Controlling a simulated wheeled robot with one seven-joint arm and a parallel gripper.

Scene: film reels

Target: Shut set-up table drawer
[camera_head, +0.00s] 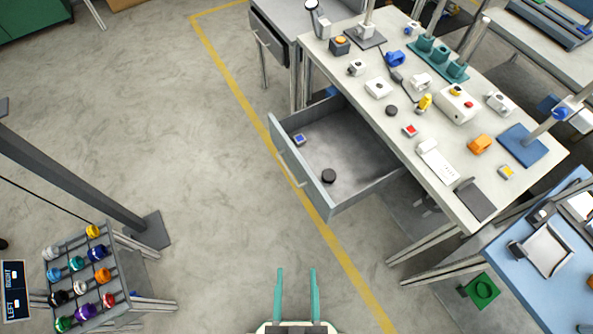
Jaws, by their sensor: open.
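The set-up table (455,205) stands at the upper right, its light top covered with small parts. Its grey drawer (345,155) is pulled far out toward the left. The drawer front is blue-grey with a pale bar handle (292,170) on its outer face. A small blue item (299,140) and a black round piece (328,176) lie inside the drawer. My gripper (296,272) is at the bottom centre, its two teal fingers open and apart with nothing between them. It is below the drawer front in the picture and does not touch it.
Bare floor with a yellow line (225,72) lies left of the drawer. A rack of coloured pieces (82,275) stands at lower left, near a dark post (75,175). Another drawer unit (268,40) adjoins the table; a blue-topped table (530,285) is at right.

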